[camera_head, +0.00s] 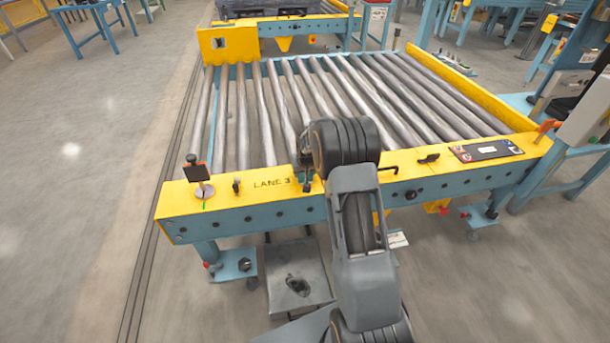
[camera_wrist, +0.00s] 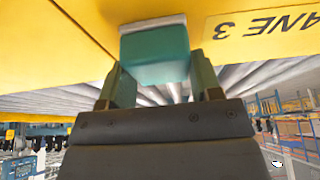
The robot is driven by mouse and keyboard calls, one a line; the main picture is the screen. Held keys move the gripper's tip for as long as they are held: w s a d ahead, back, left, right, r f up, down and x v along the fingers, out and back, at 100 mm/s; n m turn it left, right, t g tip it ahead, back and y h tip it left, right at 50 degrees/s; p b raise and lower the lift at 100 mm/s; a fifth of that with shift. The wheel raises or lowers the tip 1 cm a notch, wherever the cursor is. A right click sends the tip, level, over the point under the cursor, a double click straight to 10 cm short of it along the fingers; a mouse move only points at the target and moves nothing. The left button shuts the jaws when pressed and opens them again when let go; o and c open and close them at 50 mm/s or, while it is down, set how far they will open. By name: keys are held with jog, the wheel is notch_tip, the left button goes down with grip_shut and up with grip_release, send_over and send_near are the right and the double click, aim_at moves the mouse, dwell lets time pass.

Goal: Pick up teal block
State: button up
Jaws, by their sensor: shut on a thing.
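The teal block (camera_wrist: 155,55) shows in the wrist view, between the two fingers of my gripper (camera_wrist: 158,72). The fingers are shut on its sides. Its far end has a pale grey edge and lies against or very close to the yellow rail (camera_wrist: 60,50); I cannot tell if they touch. In the head view my gripper (camera_head: 306,178) is at the conveyor's front yellow rail, just right of the "LANE 3" lettering. My arm hides much of it there, and I cannot clearly make out the block.
The roller conveyor (camera_head: 290,100) lies behind the rail, its rollers bare. A black knob on a post (camera_head: 192,160) stands at the rail's left end. A dark control panel (camera_head: 487,150) and an orange handle (camera_head: 548,126) are at the right. Open floor (camera_head: 80,180) lies to the left.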

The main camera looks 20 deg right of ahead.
jog(key=shift+c, duration=0.9)
jog(key=shift+r, duration=0.1)
jog(key=shift+r, duration=0.7)
jog(key=s+a+r+p, duration=0.3)
jog(key=s+r+p, duration=0.1)
jog(key=s+r, duration=0.7)
jog(key=s, duration=0.2)
jog(key=shift+s+r, duration=0.25)
jog(key=shift+s, duration=0.1)
jog(key=o, duration=0.4)
jog(key=shift+c, duration=1.4)
